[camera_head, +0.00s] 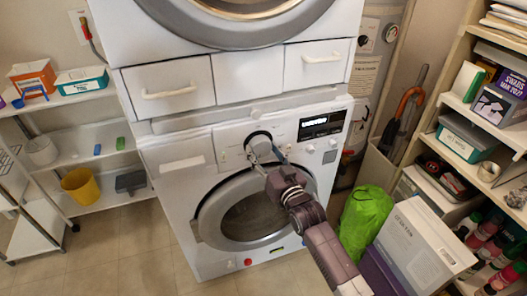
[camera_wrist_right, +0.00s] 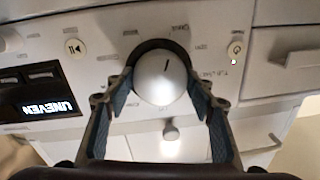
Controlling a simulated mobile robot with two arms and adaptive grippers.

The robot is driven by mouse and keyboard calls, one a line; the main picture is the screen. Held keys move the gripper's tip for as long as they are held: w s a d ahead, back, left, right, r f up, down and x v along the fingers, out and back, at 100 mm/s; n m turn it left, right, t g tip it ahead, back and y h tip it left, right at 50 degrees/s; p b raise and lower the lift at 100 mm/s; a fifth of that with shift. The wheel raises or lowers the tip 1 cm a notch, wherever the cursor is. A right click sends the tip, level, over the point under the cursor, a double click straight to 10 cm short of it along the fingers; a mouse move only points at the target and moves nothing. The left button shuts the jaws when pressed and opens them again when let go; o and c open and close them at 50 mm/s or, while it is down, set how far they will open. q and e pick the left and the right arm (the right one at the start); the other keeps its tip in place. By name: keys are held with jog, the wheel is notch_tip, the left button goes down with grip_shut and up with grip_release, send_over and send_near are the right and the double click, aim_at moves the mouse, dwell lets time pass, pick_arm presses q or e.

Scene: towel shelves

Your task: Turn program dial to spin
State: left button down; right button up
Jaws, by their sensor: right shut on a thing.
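The program dial is a round silver knob with a dark pointer mark, set in a black ring; it shows clearly in the right wrist view (camera_wrist_right: 160,80). It is on the control panel of the lower washing machine (camera_head: 205,180). My right gripper (camera_head: 262,154) reaches the dial from the front, with one finger on each side of the knob, shut on it. Printed program labels ring the dial, but they are blurred and turned over in the wrist view. The lit display (camera_head: 321,123) reads "UNEVEN" in the wrist view. My left gripper is not in view.
A second machine with drawers (camera_head: 180,88) is stacked above. The round door (camera_head: 250,215) is below the panel. A green bag (camera_head: 366,215) and a white box (camera_head: 415,245) stand at the right, by a full shelf. A yellow bucket (camera_head: 81,186) sits on the left shelves. Floor at lower left is clear.

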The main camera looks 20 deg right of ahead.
jog(key=shift+m, duration=0.4)
jog(key=shift+c, duration=0.4)
jog(key=m, duration=0.2)
jog(key=shift+m+p, duration=0.4)
jog(key=shift+f+m+t, duration=0.1)
jog(key=shift+m+t, duration=0.2)
jog(key=shift+m, duration=1.9)
jog(key=o, duration=1.2)
jog(key=shift+c, duration=0.2)
jog(key=shift+s, duration=0.15)
